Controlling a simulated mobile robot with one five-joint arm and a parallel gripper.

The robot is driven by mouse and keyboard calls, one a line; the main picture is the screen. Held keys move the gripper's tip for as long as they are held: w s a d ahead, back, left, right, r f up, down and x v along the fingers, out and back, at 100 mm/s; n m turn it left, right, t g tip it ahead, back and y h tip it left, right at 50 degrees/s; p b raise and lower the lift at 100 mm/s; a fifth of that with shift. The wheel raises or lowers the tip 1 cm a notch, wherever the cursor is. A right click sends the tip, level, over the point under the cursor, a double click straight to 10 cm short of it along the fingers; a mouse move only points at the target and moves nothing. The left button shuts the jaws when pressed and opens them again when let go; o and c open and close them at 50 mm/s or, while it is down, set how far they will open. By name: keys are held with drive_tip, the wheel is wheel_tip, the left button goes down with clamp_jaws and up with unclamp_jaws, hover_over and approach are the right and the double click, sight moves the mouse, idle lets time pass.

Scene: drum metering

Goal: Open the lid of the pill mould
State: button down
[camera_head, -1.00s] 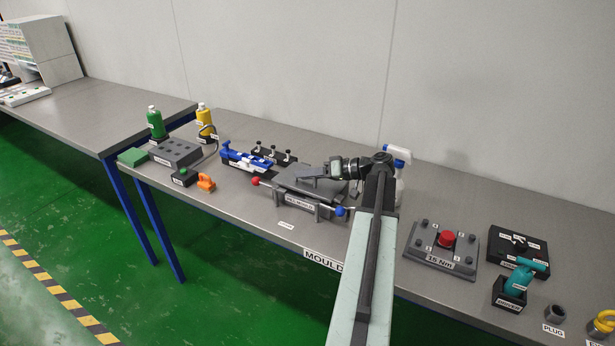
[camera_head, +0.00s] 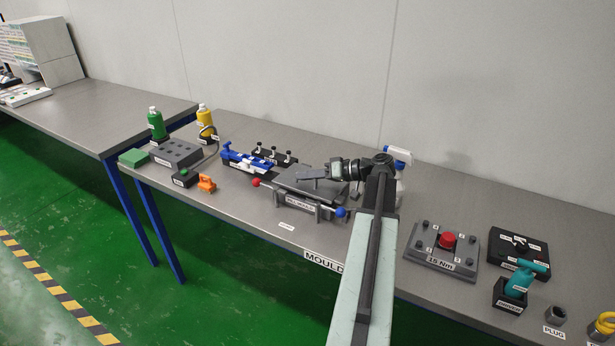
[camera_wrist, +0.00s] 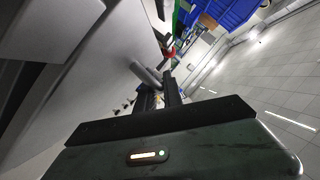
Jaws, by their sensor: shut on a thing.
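The pill mould (camera_head: 301,204) is a grey block near the front edge of the bench. A red ball knob (camera_head: 256,183) is at its left end and a blue ball knob (camera_head: 340,212) at its right. Its grey lid (camera_head: 325,191) lies over the top and looks nearly flat; I cannot tell whether there is a gap below it. The exact contact is hard to see.
A blue and white fixture (camera_head: 247,160) and a black rack (camera_head: 275,156) stand behind and left of the mould. A spray bottle (camera_head: 399,157) is close behind my arm. A plate with a red button (camera_head: 447,240) lies to the right. The front strip by the MOULD label is clear.

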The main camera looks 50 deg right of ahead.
idle(0.7)
drive_tip(key=d+r+p, duration=0.2)
drive_tip(key=r+p, duration=0.1)
drive_tip(key=d+r+p, duration=0.1)
drive_tip(key=shift+w+r, duration=0.15)
drive_tip(key=shift+w, duration=0.25)
drive_tip(key=c, duration=1.5)
unclamp_jaws()
drive_tip(key=p+v, duration=0.2)
drive_tip(key=v, duration=0.5)
drive_tip(key=shift+s, duration=0.35)
